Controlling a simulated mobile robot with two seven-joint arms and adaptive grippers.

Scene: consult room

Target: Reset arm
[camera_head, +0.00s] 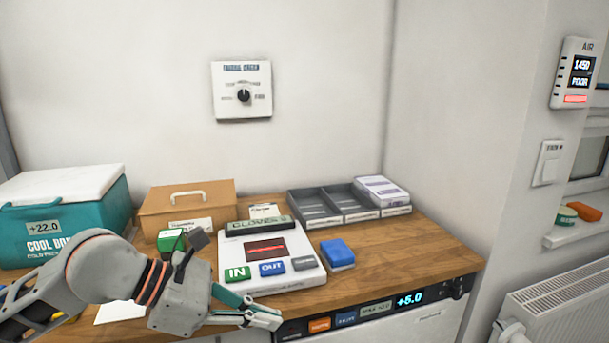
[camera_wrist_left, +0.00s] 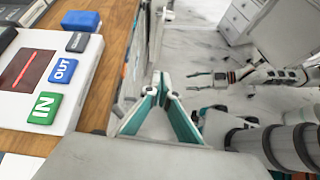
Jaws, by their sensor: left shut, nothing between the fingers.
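My left arm comes in from the left in the head view. Its gripper (camera_head: 265,315) is shut and empty, low in front of the wooden counter's front edge, below the white IN/OUT device (camera_head: 300,281). In the left wrist view its two teal-lined fingers (camera_wrist_left: 161,82) meet at the tips, with nothing between them, beside the counter edge and over the floor. My right gripper (camera_wrist_left: 205,80) shows small in the left wrist view, away from the counter; its fingers look apart and empty. It is out of the head view.
On the counter (camera_head: 430,255) stand a teal cool box (camera_head: 95,215), a cardboard box (camera_head: 170,203), a grey divided tray (camera_head: 318,212) and a blue block (camera_head: 338,253). A fridge unit with a display (camera_head: 410,298) is below the counter edge. A radiator (camera_head: 560,310) stands at right.

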